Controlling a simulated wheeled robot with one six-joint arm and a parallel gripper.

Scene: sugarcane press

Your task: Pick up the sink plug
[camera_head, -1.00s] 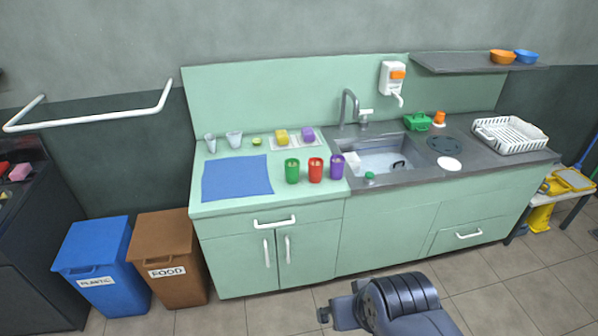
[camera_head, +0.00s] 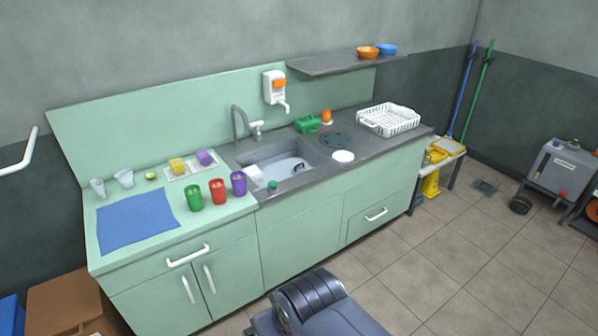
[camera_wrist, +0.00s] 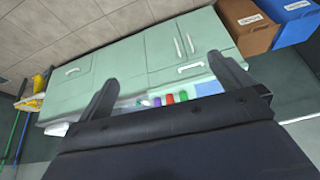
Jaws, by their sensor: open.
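The sink (camera_head: 262,150) is set in the grey counter (camera_head: 225,150), with the faucet (camera_head: 238,124) behind it. A small dark curved object (camera_head: 298,167) is in the basin, and a small green object (camera_head: 272,186) is on the counter at the sink's front edge. I cannot tell which of them is the sink plug. My gripper (camera_wrist: 165,85) shows in the wrist view with its two fingers apart and nothing between them. It is away from the counter.
Green, red and purple cups (camera_head: 217,191) stand left of the sink by a blue mat (camera_head: 135,220). A white plate (camera_head: 343,156), dark round mat (camera_head: 336,140) and dish rack (camera_head: 388,120) are on the right. A shelf (camera_head: 340,63) overhangs the counter. Floor at right is largely open.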

